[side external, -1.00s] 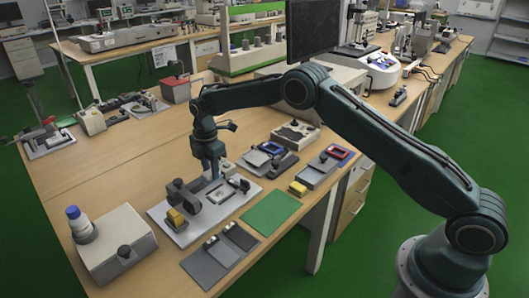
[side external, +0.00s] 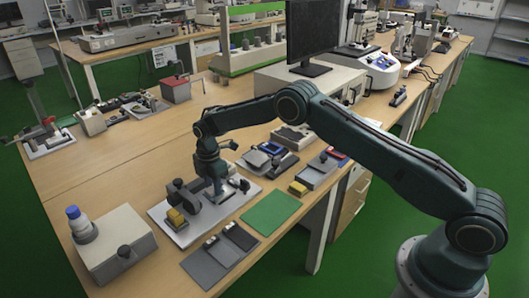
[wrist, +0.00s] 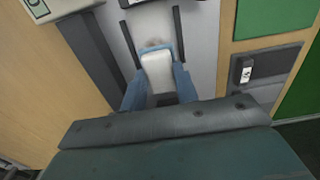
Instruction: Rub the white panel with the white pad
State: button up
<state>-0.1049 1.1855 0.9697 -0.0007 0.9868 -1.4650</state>
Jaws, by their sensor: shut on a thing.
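My gripper (wrist: 158,88) has blue fingers and is shut on a white pad (wrist: 157,67) with rounded corners. The white panel (wrist: 149,20) lies ahead of the pad in the wrist view, between dark side rails. A faint reddish-brown smudge (wrist: 153,43) shows on it just beyond the pad's far edge. The pad is over the panel's near part; I cannot tell whether it touches. In the side view my gripper (side external: 219,190) points down over the light base plate (side external: 182,236) of the fixture, and hides most of the panel.
A green mat (side external: 271,212) and grey trays (side external: 220,254) lie nearby. A beige box (side external: 113,243) with a blue-capped bottle (side external: 79,224) stands at the left.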

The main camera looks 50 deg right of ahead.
jog(key=shift+d+f, duration=0.85)
jog(key=shift+d, duration=1.1)
jog(key=shift+a+r, duration=0.1)
jog(key=shift+a, duration=1.95)
jog(key=shift+d+r, duration=0.1)
jog(key=shift+r, duration=3.9)
